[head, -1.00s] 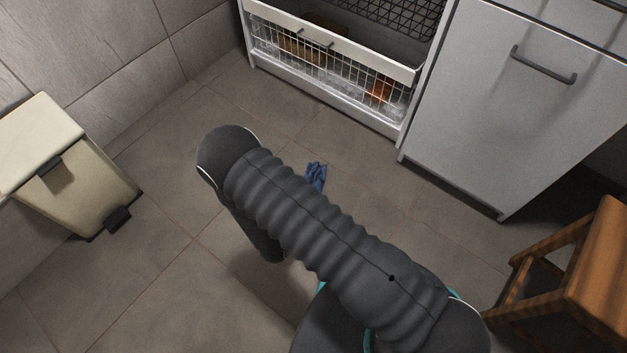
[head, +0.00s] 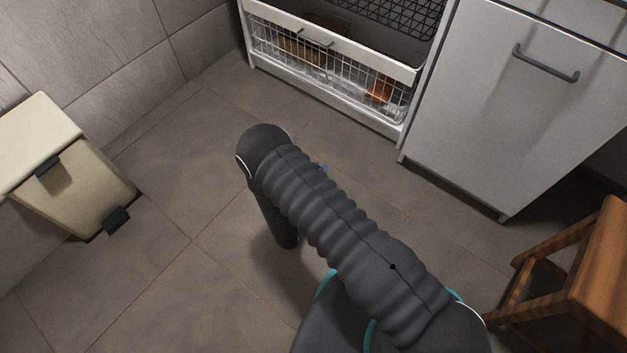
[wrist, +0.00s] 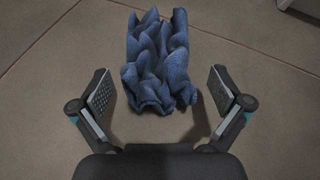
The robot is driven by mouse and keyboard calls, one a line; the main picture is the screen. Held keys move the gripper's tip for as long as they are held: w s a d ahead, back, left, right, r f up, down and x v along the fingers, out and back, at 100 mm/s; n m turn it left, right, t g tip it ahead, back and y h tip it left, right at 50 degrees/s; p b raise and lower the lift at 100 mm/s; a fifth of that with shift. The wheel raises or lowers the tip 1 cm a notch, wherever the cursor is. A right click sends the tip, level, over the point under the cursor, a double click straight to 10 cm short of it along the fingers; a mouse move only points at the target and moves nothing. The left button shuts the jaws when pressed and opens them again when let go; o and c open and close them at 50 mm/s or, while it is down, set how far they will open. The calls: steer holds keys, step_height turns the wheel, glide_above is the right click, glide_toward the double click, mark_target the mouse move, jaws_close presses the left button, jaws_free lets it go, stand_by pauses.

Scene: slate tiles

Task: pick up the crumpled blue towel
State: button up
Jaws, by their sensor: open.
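The crumpled blue towel (wrist: 158,62) lies on the tiled floor in the wrist view, at the top middle. My gripper (wrist: 160,92) is open and empty in the wrist view, with one finger on each side of the towel's near end. The fingers are apart from the towel, and most of it extends beyond the fingertips. I cannot tell the gripper's height above the floor. The gripper is hidden behind my arm in the head view.
A cream pedal bin (head: 75,185) stands at the left by the wall. A white cabinet with wire baskets (head: 330,70) is at the back, beside a white cupboard (head: 505,110). A wooden stool (head: 590,285) stands at the lower right. The floor left of my arm is clear.

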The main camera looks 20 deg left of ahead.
steer(key=shift+x, duration=2.25)
steer(key=shift+a+r, duration=0.15)
steer(key=c, duration=0.7)
steer(key=shift+c, duration=0.2)
steer(key=shift+r, duration=0.15)
